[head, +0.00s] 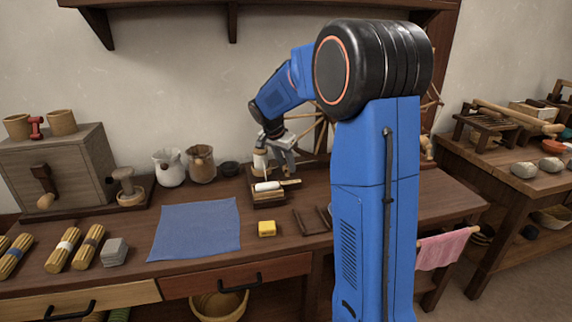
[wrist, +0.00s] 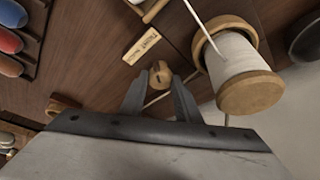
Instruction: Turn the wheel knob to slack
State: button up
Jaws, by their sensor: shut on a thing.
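The wheel knob (wrist: 160,74) is a small round wooden knob with a dark slot in its face. In the wrist view it sits between the tips of my gripper (wrist: 160,88), which is shut on it. A pale wooden plate (wrist: 141,45) with small dark lettering lies just beyond the knob; I cannot read it. In the head view my gripper (head: 283,160) is at the spinning wheel (head: 315,140), which my arm partly covers. The knob cannot be made out there.
A spool of white thread (wrist: 238,62) stands close to the right of my gripper, with a strand running off it. In the head view, a blue cloth (head: 197,229) and a yellow block (head: 267,229) lie on the bench. Two jugs (head: 169,168) stand behind.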

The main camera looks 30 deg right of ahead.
jog(key=n, duration=0.2)
jog(key=n+t, duration=0.1)
jog(key=n, duration=0.1)
jog(key=shift+s+d+n+t+y, duration=0.15)
jog(key=shift+n+t+y, duration=0.15)
jog(key=shift+y, duration=0.1)
jog(key=n+y, duration=0.1)
jog(key=n, duration=0.2)
jog(key=shift+d+t, duration=0.1)
jog(key=shift+t, duration=0.3)
jog(key=n+y, duration=0.1)
jog(key=n, duration=0.3)
jog(key=shift+s+d+y, duration=0.1)
jog(key=shift+y, duration=0.3)
jog(key=shift+n+y, duration=0.5)
jog(key=shift+n, duration=1.2)
jog(key=o, duration=1)
jog(key=shift+d+t, duration=0.1)
jog(key=shift+t, duration=0.2)
jog(key=v, duration=1.7)
jog(key=shift+d+r, duration=0.1)
jog(key=shift+r, duration=0.1)
